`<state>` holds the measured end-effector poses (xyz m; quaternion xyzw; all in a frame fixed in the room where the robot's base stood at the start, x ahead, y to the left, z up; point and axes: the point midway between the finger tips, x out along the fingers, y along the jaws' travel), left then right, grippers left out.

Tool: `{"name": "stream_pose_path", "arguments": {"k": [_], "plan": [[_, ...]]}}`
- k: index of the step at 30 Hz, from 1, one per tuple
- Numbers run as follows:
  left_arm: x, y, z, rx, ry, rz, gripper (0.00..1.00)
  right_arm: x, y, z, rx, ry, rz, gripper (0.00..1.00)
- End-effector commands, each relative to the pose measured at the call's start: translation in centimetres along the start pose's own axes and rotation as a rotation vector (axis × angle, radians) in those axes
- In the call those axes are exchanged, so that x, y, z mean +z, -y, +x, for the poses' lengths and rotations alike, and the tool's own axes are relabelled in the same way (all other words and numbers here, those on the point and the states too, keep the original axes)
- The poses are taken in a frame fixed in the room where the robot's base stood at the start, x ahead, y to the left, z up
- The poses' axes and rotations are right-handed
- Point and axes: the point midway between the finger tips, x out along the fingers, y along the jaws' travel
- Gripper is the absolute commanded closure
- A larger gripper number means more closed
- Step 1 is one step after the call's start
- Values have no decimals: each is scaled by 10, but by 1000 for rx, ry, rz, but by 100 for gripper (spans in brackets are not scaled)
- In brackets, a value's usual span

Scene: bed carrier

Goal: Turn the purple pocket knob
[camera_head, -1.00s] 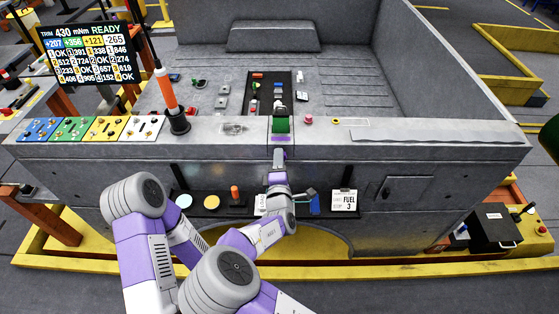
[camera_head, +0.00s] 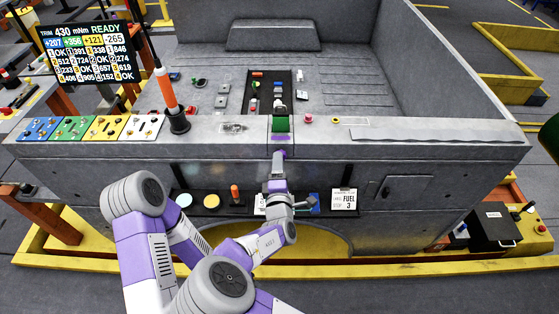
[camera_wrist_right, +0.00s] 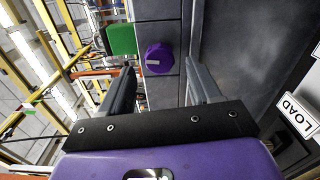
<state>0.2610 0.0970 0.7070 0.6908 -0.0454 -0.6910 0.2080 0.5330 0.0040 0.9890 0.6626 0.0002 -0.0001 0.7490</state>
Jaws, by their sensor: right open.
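The purple knob (camera_wrist_right: 159,58) shows in the right wrist view as a round purple disc with a pale mark on its face, set on the grey front panel. In the head view only a bit of purple (camera_head: 279,154) shows at the tip of my right gripper, below the green block (camera_head: 281,124). My right gripper (camera_wrist_right: 160,75) is open, and its two fingers point at the panel on either side of the knob. In the wrist view the knob lies between the fingers, nearer the panel; I cannot tell whether they touch it. My left gripper is not in view.
The green block (camera_wrist_right: 122,39) sits beside the knob in the wrist view. A "LOAD" label (camera_wrist_right: 297,115) is at the right. Below the ledge are discs, an orange-topped item (camera_head: 235,194) and a FUEL card (camera_head: 344,201). A pink knob (camera_head: 308,119) sits on the ledge.

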Motion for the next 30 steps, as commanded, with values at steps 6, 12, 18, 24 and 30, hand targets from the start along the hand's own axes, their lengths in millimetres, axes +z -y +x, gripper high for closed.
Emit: {"name": "stream_pose_path", "arguments": {"k": [6,12,18,24,30], "plan": [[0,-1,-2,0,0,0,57,-1,0,-36,0,-1,-1,37],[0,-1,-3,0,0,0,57,0,0,-47,0,0,0,37],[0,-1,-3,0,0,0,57,0,0,-47,0,1,1,37],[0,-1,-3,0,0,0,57,0,0,-47,0,0,0,37],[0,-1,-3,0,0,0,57,0,0,-47,0,0,0,37]]}}
